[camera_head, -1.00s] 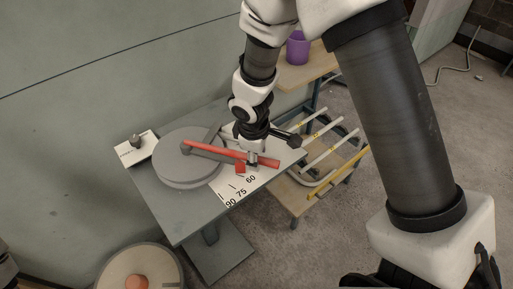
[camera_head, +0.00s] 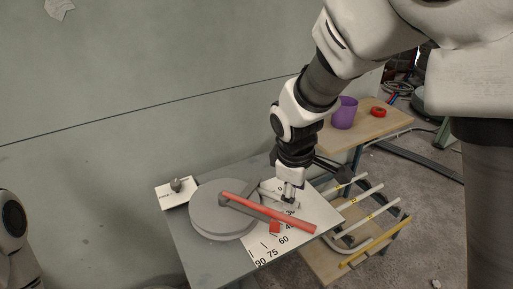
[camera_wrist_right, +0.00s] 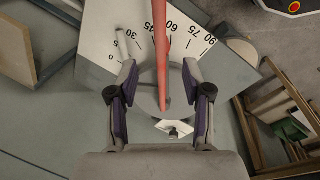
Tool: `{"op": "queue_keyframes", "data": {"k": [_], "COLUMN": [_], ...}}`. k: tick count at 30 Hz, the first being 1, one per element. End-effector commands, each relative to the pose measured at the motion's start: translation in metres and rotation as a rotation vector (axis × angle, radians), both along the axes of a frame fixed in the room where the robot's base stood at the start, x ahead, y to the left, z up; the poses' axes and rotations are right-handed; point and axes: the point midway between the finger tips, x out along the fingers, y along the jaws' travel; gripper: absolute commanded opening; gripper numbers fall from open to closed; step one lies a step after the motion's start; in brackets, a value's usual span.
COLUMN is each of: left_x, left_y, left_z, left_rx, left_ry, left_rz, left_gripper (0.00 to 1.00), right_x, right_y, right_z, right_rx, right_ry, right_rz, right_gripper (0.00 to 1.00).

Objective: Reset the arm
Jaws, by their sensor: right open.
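My right gripper (camera_head: 289,197) is open and points down over the bench, beside the far side of the red lever (camera_head: 270,212) in the head view. In the right wrist view the fingers (camera_wrist_right: 160,72) are spread, with the red lever (camera_wrist_right: 162,50) running between them in the picture. Nothing is held. The lever lies across a round grey disc (camera_head: 208,222) and the white angle scale (camera_head: 262,248). A small red block (camera_head: 275,227) sits beside the lever near the 45 mark. My left gripper is out of view; a white robot part shows at the left edge.
A white card with a small grey piece (camera_head: 176,186) lies at the bench's back left. At right, a wooden table holds a purple cup (camera_head: 344,113) and a red ring (camera_head: 378,112). A rack with pale tubes (camera_head: 365,207) stands beside the bench.

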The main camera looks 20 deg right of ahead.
Motion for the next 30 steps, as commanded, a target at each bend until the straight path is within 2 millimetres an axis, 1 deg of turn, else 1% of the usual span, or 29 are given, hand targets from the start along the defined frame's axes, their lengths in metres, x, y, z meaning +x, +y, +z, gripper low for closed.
{"op": "queue_keyframes", "data": {"k": [3, 5, 8, 9, 11, 12, 14, 15, 17, 18, 20, 21, 22, 24, 26, 30], "left_x": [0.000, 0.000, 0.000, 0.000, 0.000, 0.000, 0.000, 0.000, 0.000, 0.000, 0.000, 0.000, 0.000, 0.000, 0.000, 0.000], "left_y": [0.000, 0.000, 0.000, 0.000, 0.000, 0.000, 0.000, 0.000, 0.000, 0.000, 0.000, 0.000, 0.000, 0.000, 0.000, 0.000], "left_z": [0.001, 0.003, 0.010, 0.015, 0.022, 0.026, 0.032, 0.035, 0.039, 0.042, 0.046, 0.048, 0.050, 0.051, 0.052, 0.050], "left_rx": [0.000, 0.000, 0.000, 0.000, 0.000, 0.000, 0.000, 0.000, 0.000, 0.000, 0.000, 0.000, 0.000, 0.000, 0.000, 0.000], "left_ry": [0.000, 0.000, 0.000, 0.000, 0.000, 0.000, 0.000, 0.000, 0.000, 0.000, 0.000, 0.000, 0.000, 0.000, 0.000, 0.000], "left_rz": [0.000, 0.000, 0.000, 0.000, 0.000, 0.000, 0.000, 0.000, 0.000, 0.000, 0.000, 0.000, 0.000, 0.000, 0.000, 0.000], "left_gripper": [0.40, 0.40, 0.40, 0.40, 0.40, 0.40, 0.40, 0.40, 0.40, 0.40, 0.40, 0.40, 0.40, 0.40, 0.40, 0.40], "right_x": [-0.001, -0.003, -0.019, -0.034, -0.067, -0.092, -0.126, -0.147, -0.177, -0.196, -0.223, -0.239, -0.249, -0.262, -0.261, -0.229], "right_y": [0.000, 0.000, -0.001, -0.001, -0.003, -0.003, -0.003, -0.002, -0.002, -0.001, -0.001, 0.000, 0.000, -0.001, -0.001, -0.003], "right_z": [-0.002, -0.011, -0.049, -0.072, -0.110, -0.135, -0.168, -0.187, -0.212, -0.226, -0.244, -0.254, -0.261, -0.273, -0.279, -0.284], "right_rx": [0.000, 0.001, 0.012, 0.019, 0.035, 0.048, 0.068, 0.077, 0.089, 0.095, 0.100, 0.102, 0.102, 0.106, 0.115, 0.155], "right_ry": [0.006, 0.034, 0.151, 0.229, 0.368, 0.446, 0.525, 0.558, 0.588, 0.599, 0.600, 0.588, 0.571, 0.510, 0.431, 0.213], "right_rz": [0.000, -0.001, -0.006, -0.011, -0.025, -0.035, -0.068, -0.097, -0.151, -0.191, -0.261, -0.313, -0.353, -0.444, -0.517, -0.652], "right_gripper": [0.49, 0.49, 0.49, 0.49, 0.49, 0.49, 0.49, 0.49, 0.49, 0.49, 0.49, 0.49, 0.49, 0.49, 0.49, 0.49]}}
